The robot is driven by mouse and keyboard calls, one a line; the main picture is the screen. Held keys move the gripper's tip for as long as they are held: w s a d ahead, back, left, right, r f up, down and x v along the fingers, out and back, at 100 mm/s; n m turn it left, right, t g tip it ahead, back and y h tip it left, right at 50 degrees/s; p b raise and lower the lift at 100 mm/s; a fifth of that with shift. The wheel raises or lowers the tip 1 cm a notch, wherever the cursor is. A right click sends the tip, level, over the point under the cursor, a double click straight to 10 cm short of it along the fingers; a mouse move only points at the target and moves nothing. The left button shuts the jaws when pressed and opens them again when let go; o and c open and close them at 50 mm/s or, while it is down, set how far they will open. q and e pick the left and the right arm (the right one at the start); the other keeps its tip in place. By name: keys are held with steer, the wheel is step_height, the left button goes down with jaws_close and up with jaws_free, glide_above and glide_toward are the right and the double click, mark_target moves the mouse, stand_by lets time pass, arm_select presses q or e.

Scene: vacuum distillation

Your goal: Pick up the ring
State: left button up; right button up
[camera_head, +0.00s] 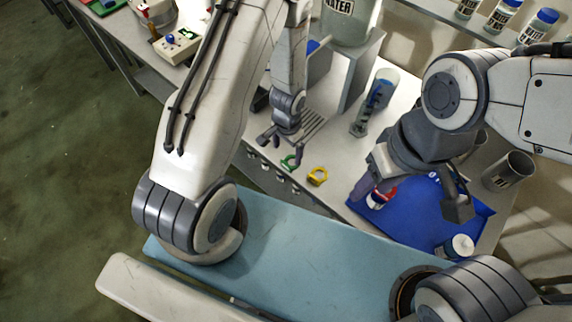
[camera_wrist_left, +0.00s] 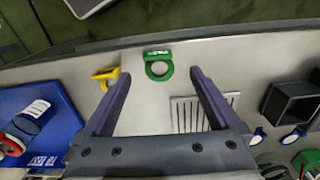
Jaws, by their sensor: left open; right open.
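A green ring (camera_head: 291,161) with a flat tab lies on the white bench near its front edge. It also shows in the left wrist view (camera_wrist_left: 159,68), framed between my fingertips and slightly beyond them. A yellow ring (camera_head: 318,176) lies beside it, and in the left wrist view the yellow ring (camera_wrist_left: 108,74) is left of my left finger. My left gripper (camera_head: 282,147) is open and empty above the bench, close to the green ring; I cannot tell the exact height. My right gripper (camera_head: 411,198) is open above the blue mat, with nothing visibly held.
The blue mat (camera_head: 415,224) carries a red-and-white item (camera_head: 382,196) and a white-lidded bottle (camera_head: 459,246). A slotted grate (camera_wrist_left: 188,113) and a dark open box (camera_wrist_left: 291,103) are near my left gripper. A cylinder (camera_head: 380,90) and metal beaker (camera_head: 508,170) stand farther right.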

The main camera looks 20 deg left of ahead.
mark_target(287, 160)
arm_select(q)
steer(key=shift+s+f+b, duration=0.2)
steer(key=shift+f+b, duration=2.7)
steer(key=shift+b, duration=0.1)
steer(key=shift+r, duration=0.1)
steer(key=c, duration=1.4)
